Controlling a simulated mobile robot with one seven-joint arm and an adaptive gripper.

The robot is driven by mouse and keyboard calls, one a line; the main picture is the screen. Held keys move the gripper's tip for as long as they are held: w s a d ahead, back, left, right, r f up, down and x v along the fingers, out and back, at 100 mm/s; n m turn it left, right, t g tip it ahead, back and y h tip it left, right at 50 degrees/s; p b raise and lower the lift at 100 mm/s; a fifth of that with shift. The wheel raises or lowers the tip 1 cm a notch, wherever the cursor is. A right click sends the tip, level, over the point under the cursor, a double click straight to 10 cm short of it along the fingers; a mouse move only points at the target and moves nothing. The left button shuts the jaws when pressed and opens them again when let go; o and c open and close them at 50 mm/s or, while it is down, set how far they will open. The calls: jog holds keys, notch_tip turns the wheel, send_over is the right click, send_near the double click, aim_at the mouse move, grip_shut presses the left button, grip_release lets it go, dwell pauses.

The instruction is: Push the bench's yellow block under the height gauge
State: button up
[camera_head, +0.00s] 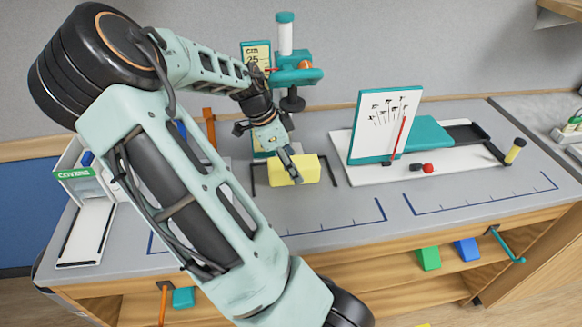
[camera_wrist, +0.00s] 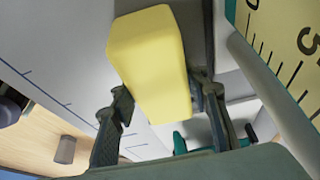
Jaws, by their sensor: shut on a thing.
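The yellow block (camera_head: 305,171) is on the grey bench top between two black corner rails, in front of the height gauge in the head view. My gripper (camera_head: 290,166) reaches down to the block and is shut on it. In the wrist view the yellow block (camera_wrist: 150,65) shows large, with a dark finger on each side of my gripper (camera_wrist: 165,100). My arm hides part of the gauge's base.
A white board with a teal frame (camera_head: 385,125) stands on a white tray to the right. A small box labelled COVERS (camera_head: 75,177) is at the left. Green (camera_head: 428,258) and blue (camera_head: 466,249) blocks sit on the shelf below. The marked front bench area is clear.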

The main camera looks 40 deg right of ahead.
jog(key=o, duration=1.2)
jog(key=shift+w, duration=0.1)
